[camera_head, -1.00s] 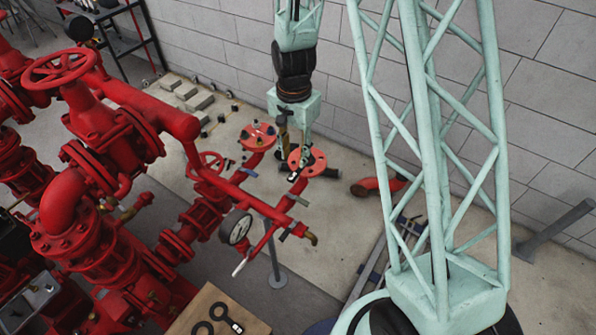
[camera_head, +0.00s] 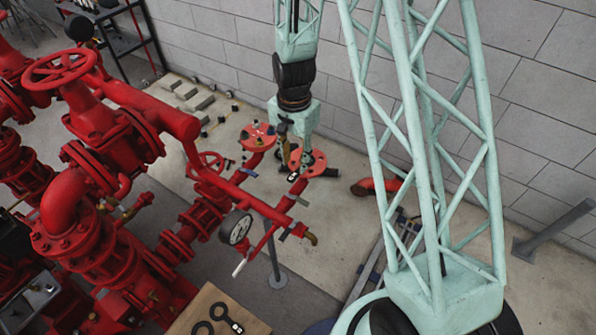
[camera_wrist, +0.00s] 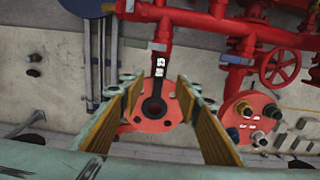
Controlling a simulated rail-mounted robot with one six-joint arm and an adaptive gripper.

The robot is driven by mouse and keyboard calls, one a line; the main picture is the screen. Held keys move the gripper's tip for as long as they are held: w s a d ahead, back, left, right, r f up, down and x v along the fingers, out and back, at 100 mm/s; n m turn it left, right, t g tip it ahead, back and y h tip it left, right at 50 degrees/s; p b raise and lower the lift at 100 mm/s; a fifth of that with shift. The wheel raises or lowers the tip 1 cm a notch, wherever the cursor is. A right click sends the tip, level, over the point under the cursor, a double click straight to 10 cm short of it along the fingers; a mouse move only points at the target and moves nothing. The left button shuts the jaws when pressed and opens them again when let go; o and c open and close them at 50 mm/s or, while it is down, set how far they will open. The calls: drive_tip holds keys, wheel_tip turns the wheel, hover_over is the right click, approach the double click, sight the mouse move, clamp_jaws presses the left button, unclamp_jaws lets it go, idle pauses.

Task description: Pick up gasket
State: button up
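A dark gasket, a ring with a marked tab (camera_wrist: 159,72), lies on a red flange (camera_wrist: 136,122) in the wrist view. The flange also shows in the head view (camera_head: 318,159), with the gasket mostly hidden there. My gripper (camera_wrist: 156,85) is open, with one yellowish-padded finger on each side of the gasket in the wrist view. Nothing is held between the fingers. I cannot tell how far the fingertips are above the flange. In the head view my gripper (camera_head: 285,142) is small and hangs beside the flange.
A second red flange with bolts (camera_wrist: 250,118) stands to the right in the wrist view. Red pipes and a valve wheel (camera_wrist: 280,67) lie close by. In the head view, a gauge (camera_head: 236,228) is nearer, and a board (camera_head: 243,320) carries other dark rings. A block wall is behind.

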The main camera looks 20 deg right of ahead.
sight(295, 173)
drive_tip(key=shift+s+f, duration=0.1)
drive_tip(key=shift+f, duration=2.05)
drive_tip(key=c, duration=1)
